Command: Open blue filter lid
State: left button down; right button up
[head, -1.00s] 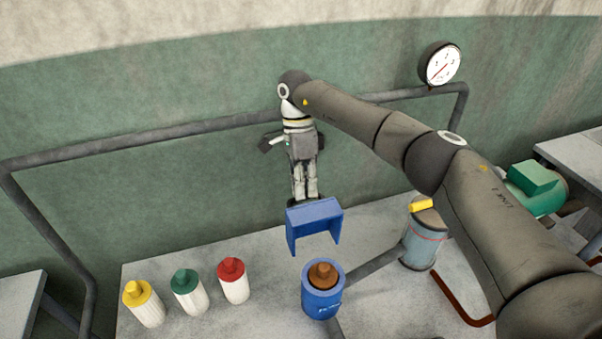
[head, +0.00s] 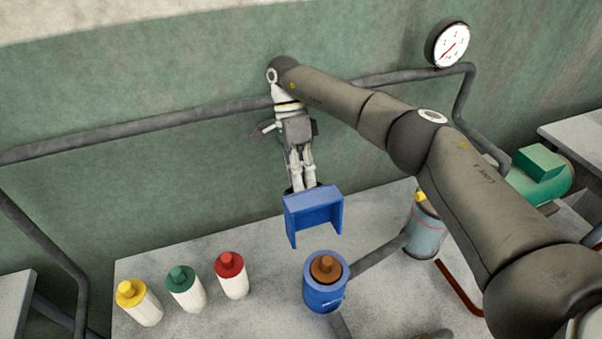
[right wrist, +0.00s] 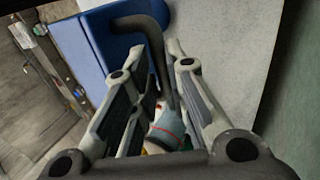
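The blue filter lid (head: 314,212) is in the air, apart from and above the blue filter body (head: 323,295). The body stands open on the table, with a brown cartridge (head: 326,267) showing in its top. The exact finger contact is partly hidden. My left gripper is not in view.
White bottles with yellow (head: 130,292), green (head: 181,279) and red (head: 229,265) caps stand at the left of the grey table (head: 245,318). A pipe joins the filter to a grey-blue canister (head: 425,232) at the right. A gauge (head: 449,44) and pipe line the green wall.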

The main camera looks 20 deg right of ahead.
jog(key=o, duration=0.4)
jog(key=shift+s+f, duration=0.35)
jog(key=shift+s, duration=0.05)
jog(key=shift+w, duration=0.1)
jog(key=shift+v, duration=3.8)
